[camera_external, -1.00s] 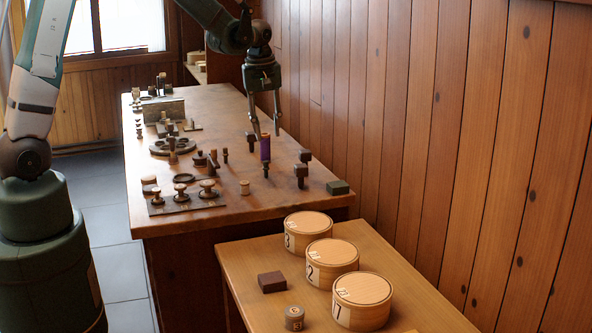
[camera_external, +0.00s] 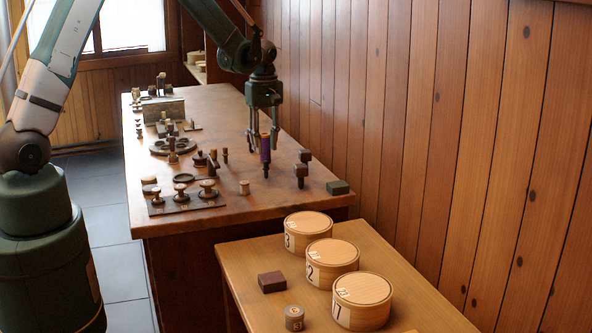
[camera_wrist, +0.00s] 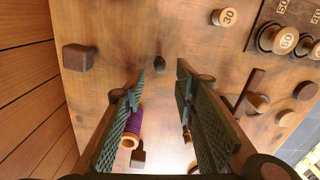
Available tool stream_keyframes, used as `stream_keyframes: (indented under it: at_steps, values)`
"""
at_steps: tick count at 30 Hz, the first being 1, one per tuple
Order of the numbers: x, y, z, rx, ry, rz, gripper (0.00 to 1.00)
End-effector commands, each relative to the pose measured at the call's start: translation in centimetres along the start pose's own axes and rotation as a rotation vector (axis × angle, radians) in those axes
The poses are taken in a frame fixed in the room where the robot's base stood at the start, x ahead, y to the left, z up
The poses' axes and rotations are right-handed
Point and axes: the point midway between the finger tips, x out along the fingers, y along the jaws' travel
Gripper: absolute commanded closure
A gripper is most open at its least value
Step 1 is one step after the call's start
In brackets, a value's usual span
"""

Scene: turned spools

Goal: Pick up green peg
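A small dark peg (camera_wrist: 158,62) stands on the table ahead of and between my fingertips in the wrist view; it looks nearly black, so I cannot be sure it is green. It seems to be the dark piece (camera_external: 266,170) just below the purple spool in the external view. My gripper (camera_external: 263,147) points down and is open over this part of the table. In the wrist view the gap between my fingertips (camera_wrist: 160,68) is empty. The purple spool (camera_wrist: 133,122) shows beside the left finger, partly hidden by it.
A spool marked 30 (camera_wrist: 225,17) and a board of knobbed pieces (camera_external: 185,201) lie on the other side. Round boxes (camera_external: 332,262) stand on the nearer table.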

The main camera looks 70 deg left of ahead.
Motion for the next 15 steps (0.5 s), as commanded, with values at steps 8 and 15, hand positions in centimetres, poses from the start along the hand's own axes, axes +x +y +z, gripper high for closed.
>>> stream_keyframes:
  at_steps: [8,15]
  values:
    - [1.2,0.0,0.0,0.001,0.000,0.000,0.71]
    - [2.5,0.0,0.0,0.001,0.000,0.000,0.71]
